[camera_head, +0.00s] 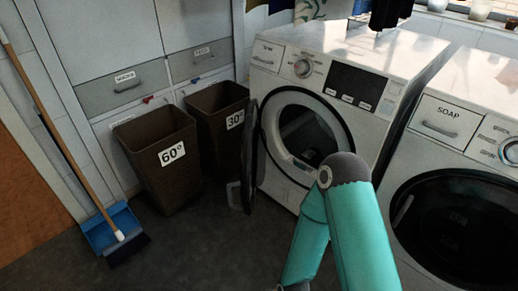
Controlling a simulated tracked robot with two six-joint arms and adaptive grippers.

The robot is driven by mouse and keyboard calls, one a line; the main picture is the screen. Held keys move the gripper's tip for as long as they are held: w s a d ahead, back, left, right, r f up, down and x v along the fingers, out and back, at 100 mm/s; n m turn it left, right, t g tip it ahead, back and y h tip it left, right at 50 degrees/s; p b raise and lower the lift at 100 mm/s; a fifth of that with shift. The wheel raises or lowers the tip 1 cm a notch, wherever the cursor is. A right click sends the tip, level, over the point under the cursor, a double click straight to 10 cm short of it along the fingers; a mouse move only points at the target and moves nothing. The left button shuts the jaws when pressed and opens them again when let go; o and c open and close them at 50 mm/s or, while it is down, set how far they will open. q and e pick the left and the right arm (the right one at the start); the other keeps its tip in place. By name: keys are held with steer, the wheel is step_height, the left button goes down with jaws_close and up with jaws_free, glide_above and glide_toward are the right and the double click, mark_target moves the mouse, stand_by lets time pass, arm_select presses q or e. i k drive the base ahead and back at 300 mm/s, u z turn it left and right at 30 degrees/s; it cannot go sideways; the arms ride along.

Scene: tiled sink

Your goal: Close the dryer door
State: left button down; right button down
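A white front-loading machine (342,60) stands at the centre, and its round door opening shows a dark drum (308,138). Its dark-rimmed door (252,150) stands open, swung out to the left and seen nearly edge-on.
A second white machine labelled SOAP (450,119) stands at the right, its round door (458,222) shut. Brown bins marked 60° (160,175) and 30° (212,130) stand left of the open door. A broom and blue dustpan (108,230) are at the left. Dark floor is clear in front.

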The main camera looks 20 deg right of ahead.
mark_target(248, 156)
steer(key=i, duration=1)
steer(key=z, duration=0.05)
